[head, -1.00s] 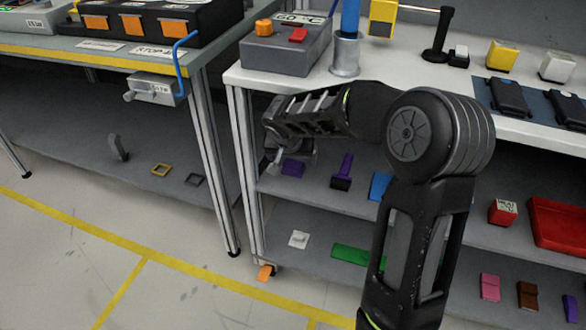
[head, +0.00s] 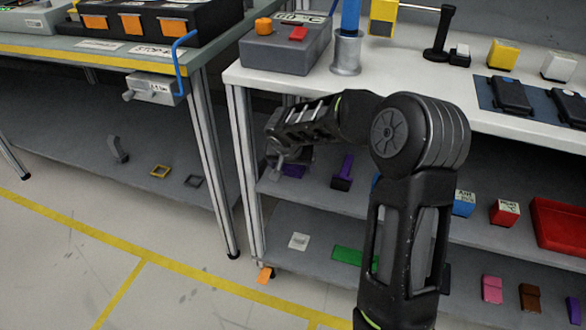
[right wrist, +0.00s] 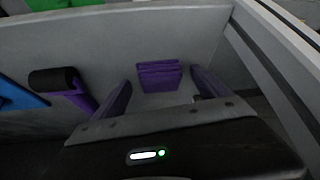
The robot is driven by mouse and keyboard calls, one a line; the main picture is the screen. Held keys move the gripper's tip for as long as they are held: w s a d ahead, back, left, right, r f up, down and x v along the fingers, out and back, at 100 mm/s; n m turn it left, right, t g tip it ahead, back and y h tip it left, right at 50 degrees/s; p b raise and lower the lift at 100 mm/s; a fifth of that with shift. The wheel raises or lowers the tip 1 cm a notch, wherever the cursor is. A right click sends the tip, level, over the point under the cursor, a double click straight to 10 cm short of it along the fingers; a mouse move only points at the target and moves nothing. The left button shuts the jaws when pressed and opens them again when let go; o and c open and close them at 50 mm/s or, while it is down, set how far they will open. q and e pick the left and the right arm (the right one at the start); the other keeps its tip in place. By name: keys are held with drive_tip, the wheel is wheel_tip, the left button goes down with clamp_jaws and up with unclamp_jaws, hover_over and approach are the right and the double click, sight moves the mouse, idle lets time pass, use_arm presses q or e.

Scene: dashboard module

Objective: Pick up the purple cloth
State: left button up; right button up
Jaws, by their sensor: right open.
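The purple cloth (head: 296,171) lies folded on the middle shelf, near its left end, partly hidden by my right gripper in the head view. In the right wrist view the cloth (right wrist: 159,76) sits flat on the grey shelf, ahead of and between the two fingers. My right gripper (head: 276,165) is open and empty, and reaches in over that shelf. Its fingers (right wrist: 161,84) look apart from the cloth, though the exact gap is hard to judge. My left gripper is not in view.
A purple-handled brush with a black head (head: 342,178) lies right of the cloth. The white upper shelf (head: 395,78) is above. A metal post (head: 243,150) stands at the left. A green item (head: 350,256) and a small white item (head: 299,241) lie on the shelf below.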

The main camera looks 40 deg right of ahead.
drive_tip(key=c, duration=1.4)
drive_tip(key=shift+r+p, duration=0.35)
drive_tip(key=shift+r, duration=0.5)
drive_tip(key=s+a, duration=0.6)
drive_tip(key=s+a+b, duration=0.1)
drive_tip(key=s+a, duration=0.5)
drive_tip(key=s, duration=0.1)
drive_tip(key=shift+a+f+b, duration=0.1)
drive_tip(key=shift+a+b, duration=0.15)
drive_tip(key=shift+b, duration=0.05)
drive_tip(key=shift+c, duration=0.2)
